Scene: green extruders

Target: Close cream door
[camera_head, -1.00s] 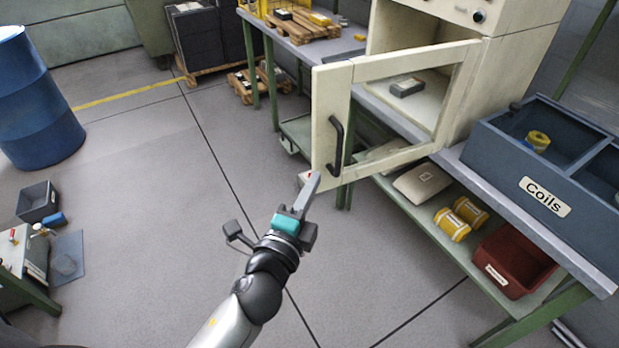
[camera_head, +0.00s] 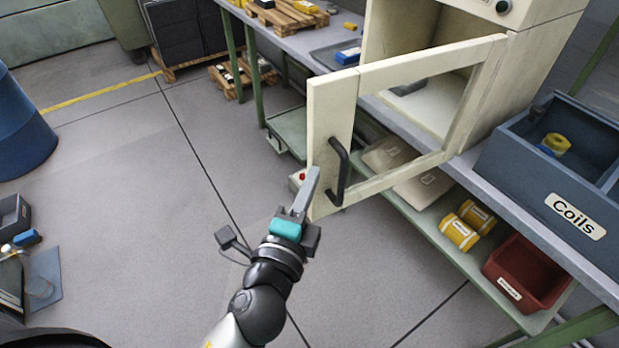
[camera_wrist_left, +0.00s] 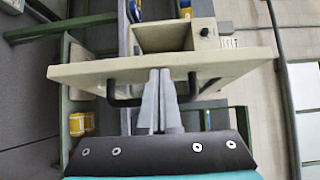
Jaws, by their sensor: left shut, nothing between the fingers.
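The cream door (camera_head: 332,110) stands wide open on the cream cabinet (camera_head: 540,60); it has a window frame and a dark bar handle (camera_head: 338,172) near its free edge. In the left wrist view the door (camera_wrist_left: 95,73) spans the picture, with its handle (camera_wrist_left: 122,100) passing behind the fingers. My left gripper (camera_head: 314,172) is shut and empty, its fingertips at the door's lower free edge beside the handle. In the left wrist view the shut fingers (camera_wrist_left: 159,76) point at the door; whether they touch it I cannot tell. My right gripper is not in view.
The cabinet stands on a grey workbench (camera_head: 480,174). A blue Coils bin (camera_head: 520,190) is to its right. A blue drum (camera_head: 20,130) stands far left.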

